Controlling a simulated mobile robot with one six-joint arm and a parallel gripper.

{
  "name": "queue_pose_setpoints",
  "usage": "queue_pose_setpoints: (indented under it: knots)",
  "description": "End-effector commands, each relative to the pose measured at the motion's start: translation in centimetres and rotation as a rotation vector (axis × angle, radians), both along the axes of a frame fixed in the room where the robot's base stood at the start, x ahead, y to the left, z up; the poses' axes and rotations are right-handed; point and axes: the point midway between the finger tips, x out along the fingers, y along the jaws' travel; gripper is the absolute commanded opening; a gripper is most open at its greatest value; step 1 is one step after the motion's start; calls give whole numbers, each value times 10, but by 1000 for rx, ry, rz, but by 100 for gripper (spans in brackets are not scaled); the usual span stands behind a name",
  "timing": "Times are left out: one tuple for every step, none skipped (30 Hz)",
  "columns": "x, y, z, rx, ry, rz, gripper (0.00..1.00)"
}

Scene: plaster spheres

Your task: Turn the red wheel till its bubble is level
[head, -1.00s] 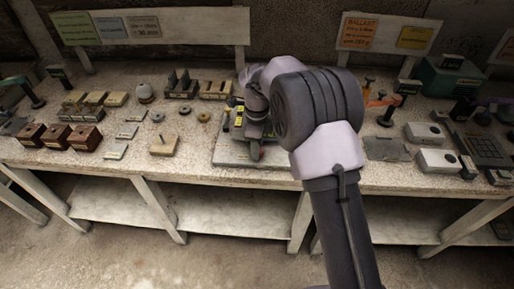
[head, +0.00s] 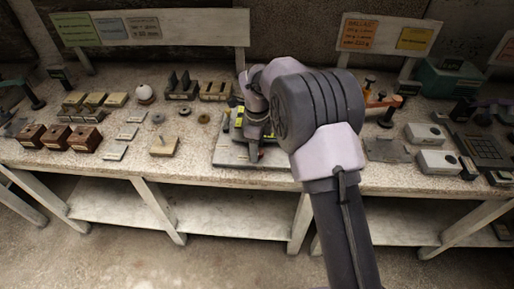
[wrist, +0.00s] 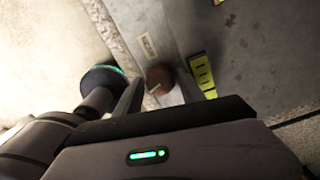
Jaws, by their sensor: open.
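The red wheel (wrist: 160,77) shows in the wrist view as a small round red-brown knob with a pale mark, on a grey plate (wrist: 185,20). My gripper (wrist: 154,98) is open, with its fingertips close around the near side of the wheel; I cannot tell if they touch it. A yellow vial with black marks (wrist: 203,75) lies just right of the wheel; its bubble is too small to make out. In the head view my gripper (head: 254,150) is over the front of the level's base plate (head: 228,156), and my arm hides much of the device.
A wooden block with a peg (head: 164,146) and several small discs and plates lie left of the base plate. Brown boxes (head: 85,139) stand farther left. White boxes (head: 438,161) and a keypad (head: 485,148) stand at the right. The bench's front edge is close.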

Motion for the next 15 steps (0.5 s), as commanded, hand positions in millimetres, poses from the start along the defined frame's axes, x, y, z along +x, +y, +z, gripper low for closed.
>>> queue_pose_setpoints:
  knots:
    - [0, 0, 4, 1, -1, 0, 47]
    - [0, 0, 8, 1, -1, 0, 47]
    - [1, 0, 16, 1, -2, -1, 47]
    - [1, 0, 23, 1, -3, -1, 47]
    - [1, 0, 32, 2, -5, -1, 47]
    - [1, 0, 46, 2, -5, -1, 47]
    - [1, 0, 57, 2, -5, 0, 47]
    - [1, 0, 68, 1, -5, 0, 47]
    - [1, 0, 82, 1, -3, -1, 47]
    - [1, 1, 93, 2, -5, -1, 47]
    - [1, 0, 103, 2, -5, -1, 47]
    - [1, 0, 116, 1, -3, 0, 47]
    - [1, 0, 125, 1, -3, 0, 47]
    - [1, 0, 133, 1, -3, -1, 47]
    - [1, 0, 143, 1, -2, -1, 47]
